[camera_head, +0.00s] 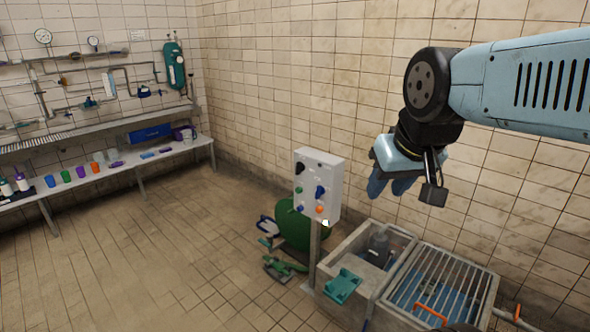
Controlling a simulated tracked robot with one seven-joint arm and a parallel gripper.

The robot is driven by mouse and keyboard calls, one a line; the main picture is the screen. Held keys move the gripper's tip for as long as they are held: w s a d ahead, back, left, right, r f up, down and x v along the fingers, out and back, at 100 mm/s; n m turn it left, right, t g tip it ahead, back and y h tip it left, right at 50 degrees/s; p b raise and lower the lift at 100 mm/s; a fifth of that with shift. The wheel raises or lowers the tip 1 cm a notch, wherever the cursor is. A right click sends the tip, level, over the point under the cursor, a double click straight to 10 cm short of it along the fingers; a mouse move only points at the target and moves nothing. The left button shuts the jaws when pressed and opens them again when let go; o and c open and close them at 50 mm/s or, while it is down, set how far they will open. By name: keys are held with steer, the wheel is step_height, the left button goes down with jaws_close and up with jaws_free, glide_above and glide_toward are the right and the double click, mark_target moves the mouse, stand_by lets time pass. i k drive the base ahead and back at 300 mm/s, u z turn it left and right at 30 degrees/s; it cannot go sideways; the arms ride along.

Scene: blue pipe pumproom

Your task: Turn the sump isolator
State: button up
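A pale grey control box (328,176) stands on a post in the middle of the picture. Its face carries a blue rotary knob (319,191), a dark knob (301,168) at upper left and several small coloured buttons. No label is readable, so I cannot tell which control is the sump isolator. My gripper (388,189) hangs in the air to the right of the box, apart from it, with its blue fingers pointing down. The fingers overlap in this view, so their gap is unclear, and I see nothing held in them.
A concrete sump (350,259) with a metal grate (440,284) lies below my arm. A teal object (342,286) sits on its near edge. A green rounded machine (293,226) stands behind the post. A bench (101,172) with cups runs along the left wall. The left floor is clear.

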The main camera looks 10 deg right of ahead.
mark_target(300, 167)
steer(key=i, duration=0.85)
steer(key=u, duration=0.05)
